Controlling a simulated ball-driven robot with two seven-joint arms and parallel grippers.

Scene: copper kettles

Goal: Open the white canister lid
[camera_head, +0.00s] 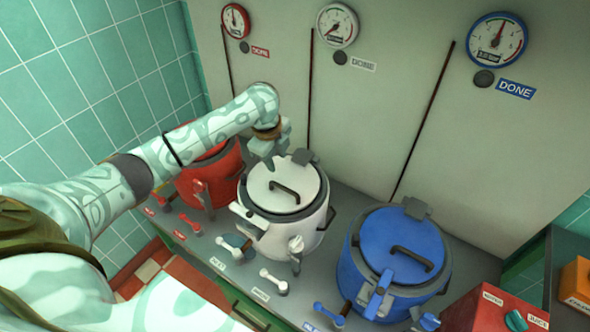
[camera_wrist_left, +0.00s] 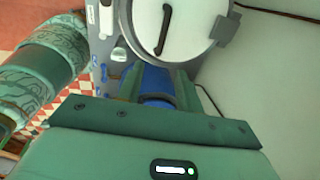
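The white canister (camera_head: 285,232) stands on the counter between a red and a blue one. Its round white lid (camera_head: 268,184) with a dark bar handle (camera_head: 285,190) lies shut on top, its dark hinge block (camera_head: 304,156) toward the wall. A white lever (camera_head: 248,216) sits at the rim's front left. My left gripper (camera_head: 270,160) shows near the lid's back left edge; its height above the lid is hard to judge. In the left wrist view the gripper (camera_wrist_left: 157,84) has its fingers apart and empty, with the white lid (camera_wrist_left: 185,28) beyond. My right gripper is out of view.
A red canister (camera_head: 222,182) stands at left, partly behind my arm. The blue canister (camera_head: 352,274) stands at right. Small levers (camera_head: 273,280) line the counter's front. A panel with gauges (camera_head: 337,25) rises behind. A red button box (camera_head: 492,310) is at lower right.

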